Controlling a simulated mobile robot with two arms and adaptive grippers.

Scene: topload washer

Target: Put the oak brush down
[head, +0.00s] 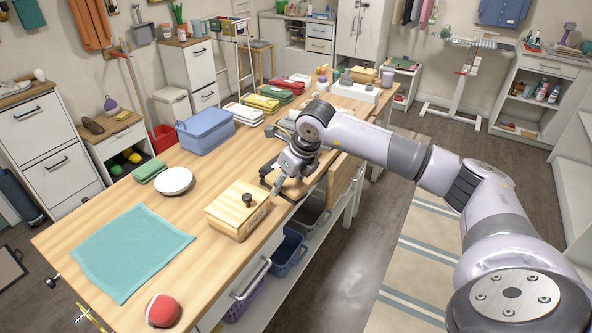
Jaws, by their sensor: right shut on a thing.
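My right gripper (279,184) reaches in from the right and points down over the right edge of the long wooden table, just behind the lidded wooden box. It is shut on the oak brush, which is mostly hidden by the fingers and small in this view. I cannot tell whether the brush touches the surface below. A flat wooden piece with dark parts (266,168) lies beside and under the gripper. My left gripper is not in view.
The wooden box (238,210) with a dark knob stands close in front of the gripper. Bare tabletop lies between plate and box.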

